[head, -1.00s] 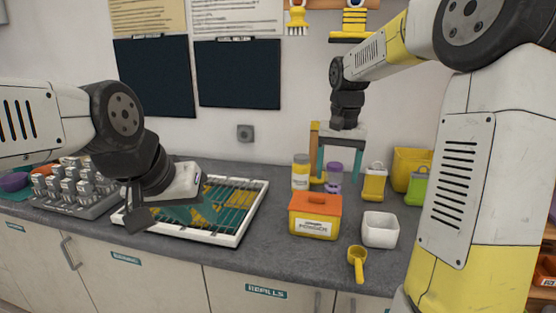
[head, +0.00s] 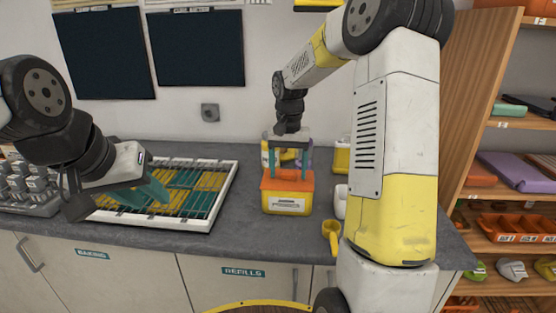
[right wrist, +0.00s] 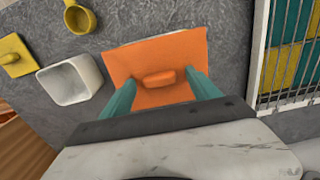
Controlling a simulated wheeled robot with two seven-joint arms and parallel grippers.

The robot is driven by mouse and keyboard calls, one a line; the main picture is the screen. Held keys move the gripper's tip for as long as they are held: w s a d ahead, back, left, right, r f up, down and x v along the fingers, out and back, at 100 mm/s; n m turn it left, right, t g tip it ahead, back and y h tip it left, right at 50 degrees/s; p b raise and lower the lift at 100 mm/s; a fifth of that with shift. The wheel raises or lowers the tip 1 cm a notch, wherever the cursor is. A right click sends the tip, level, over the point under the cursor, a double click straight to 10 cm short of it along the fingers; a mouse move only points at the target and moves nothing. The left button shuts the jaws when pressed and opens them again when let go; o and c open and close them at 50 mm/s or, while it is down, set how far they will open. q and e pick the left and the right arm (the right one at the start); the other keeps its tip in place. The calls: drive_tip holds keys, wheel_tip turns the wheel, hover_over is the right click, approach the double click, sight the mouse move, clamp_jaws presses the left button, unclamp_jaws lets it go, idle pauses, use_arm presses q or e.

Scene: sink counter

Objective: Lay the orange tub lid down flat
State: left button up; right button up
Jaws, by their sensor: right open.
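The orange tub lid (head: 277,184) sits on top of the yellow powder tub (head: 287,205) on the counter. In the right wrist view the lid (right wrist: 190,52) fills the space ahead of the gripper, with a raised orange handle (right wrist: 157,79) in its middle. My right gripper (head: 289,172) is above the lid; its two teal fingers (right wrist: 160,90) stand apart on either side of the handle, open and empty. Whether they touch the lid is unclear. My left gripper (head: 150,195) hangs over the white-framed rack at left; I cannot tell how its fingers stand.
A white-framed rack (head: 228,178) with yellow and teal slats lies left of the tub. A yellow scoop (right wrist: 80,17) and a white square cup (right wrist: 68,83) are beside the tub. Grey counter (head: 250,165) is bare between rack and tub. Shelves (head: 510,215) stand at right.

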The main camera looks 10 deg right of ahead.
sight(288, 172)
clamp_jaws()
drive_tip(key=shift+r, duration=0.1)
idle(0.5)
drive_tip(key=shift+r, duration=0.2)
drive_tip(key=shift+r, duration=1.1)
drive_tip(key=shift+r, duration=0.15)
drive_tip(key=shift+r, duration=0.25)
